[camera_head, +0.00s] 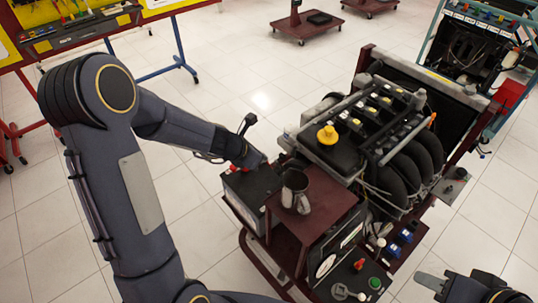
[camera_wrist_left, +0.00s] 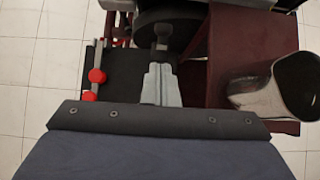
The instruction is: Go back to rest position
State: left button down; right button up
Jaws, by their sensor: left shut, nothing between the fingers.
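My left arm reaches in from the left in the head view. Its gripper (camera_head: 257,160) is low over the black battery box (camera_head: 245,190), beside the engine trainer (camera_head: 370,130). In the left wrist view the left gripper (camera_wrist_left: 160,75) has its grey fingers together, with nothing between them. The box (camera_wrist_left: 122,75) with red caps lies below it; I cannot tell if they touch. My right gripper (camera_head: 430,283) shows at the bottom right of the head view, apart from the trainer. Its finger opening is not clear.
A metal mug (camera_head: 295,190) stands on the dark red shelf (camera_head: 328,192), close to the right of my left gripper; it also shows in the wrist view (camera_wrist_left: 275,88). A hanging panel stand (camera_head: 80,35) is at the left. The tiled floor (camera_head: 190,210) between is clear.

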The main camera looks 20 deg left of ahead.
pick_arm(q)
jog(key=shift+s+a+r, duration=0.35)
jog(key=shift+s, duration=0.25)
jog(key=s+d+r+m+h, duration=0.3)
jog(key=s+d+r+m, duration=0.1)
jog(key=s+r+m, duration=1.1)
jog(key=s+a+f+m+g+y, duration=0.1)
jog(key=s+a+m+y, duration=0.1)
jog(key=s+m, duration=1)
jog(key=shift+f+m+y, duration=0.15)
jog(key=shift+m+y, duration=0.45)
jog(key=shift+m, duration=0.1)
